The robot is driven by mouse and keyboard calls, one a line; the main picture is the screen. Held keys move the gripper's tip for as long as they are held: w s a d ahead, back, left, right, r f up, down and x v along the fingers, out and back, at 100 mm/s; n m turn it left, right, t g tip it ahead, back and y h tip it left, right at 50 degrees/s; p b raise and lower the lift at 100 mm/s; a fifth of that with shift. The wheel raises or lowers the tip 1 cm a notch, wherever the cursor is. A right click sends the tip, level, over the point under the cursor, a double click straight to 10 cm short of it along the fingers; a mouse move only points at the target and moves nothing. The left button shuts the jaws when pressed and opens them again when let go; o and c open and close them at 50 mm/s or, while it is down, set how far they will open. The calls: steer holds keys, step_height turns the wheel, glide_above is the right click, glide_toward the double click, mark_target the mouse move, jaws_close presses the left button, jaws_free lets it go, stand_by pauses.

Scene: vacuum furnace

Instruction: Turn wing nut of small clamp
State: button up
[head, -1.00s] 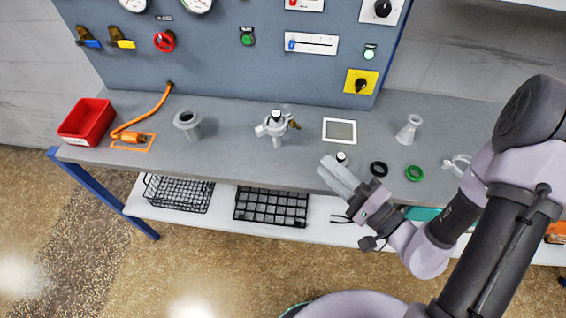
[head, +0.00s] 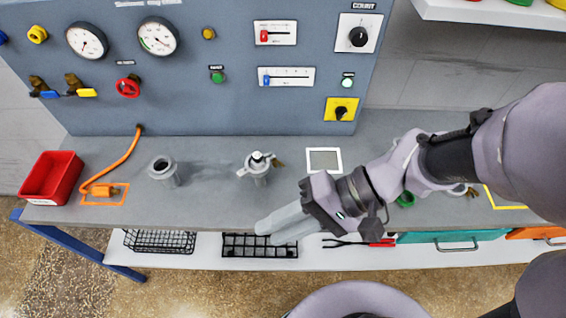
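A silver clamp (head: 257,172) sits around the top of a grey port on the bench, left of the middle. Its brass wing nut (head: 277,163) sticks out on the right side. A second silver clamp with a brass wing nut (head: 472,191) is on the right of the bench, largely hidden behind my arm. My gripper (head: 272,234) is in front of the bench edge, below and right of the mounted clamp and apart from it. Its two pale fingers lie close together, pointing left. No object shows between them, but the gap is unclear.
A grey flanged pipe (head: 163,172) stands left of the clamp. A red bin (head: 52,177) and an orange hose (head: 118,165) are farther left. A framed grey pad (head: 323,160) lies to the right. The blue control panel (head: 200,100) rises behind. A green ring (head: 405,199) is partly hidden.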

steer(key=shift+c, duration=0.5)
steer(key=w+d+n+h, duration=0.1)
steer(key=w, duration=0.1)
steer(key=w+d+n+h+p, duration=0.1)
steer(key=w, duration=0.2)
steer(key=w+r+n+t+h+p, duration=0.1)
steer(key=w, duration=0.2)
steer(key=shift+w+d+n, duration=0.1)
steer(key=shift+d+n, duration=0.3)
jaws_close()
steer(key=n+t+h+p, duration=0.2)
steer(key=n+t+h, duration=0.1)
steer(key=n, duration=0.2)
glide_toward(281, 162)
steer(key=b+x, duration=0.5)
steer(key=x, duration=0.1)
steer(key=shift+b, duration=0.4)
steer(key=shift+w, duration=0.15)
steer(key=shift+f, duration=0.2)
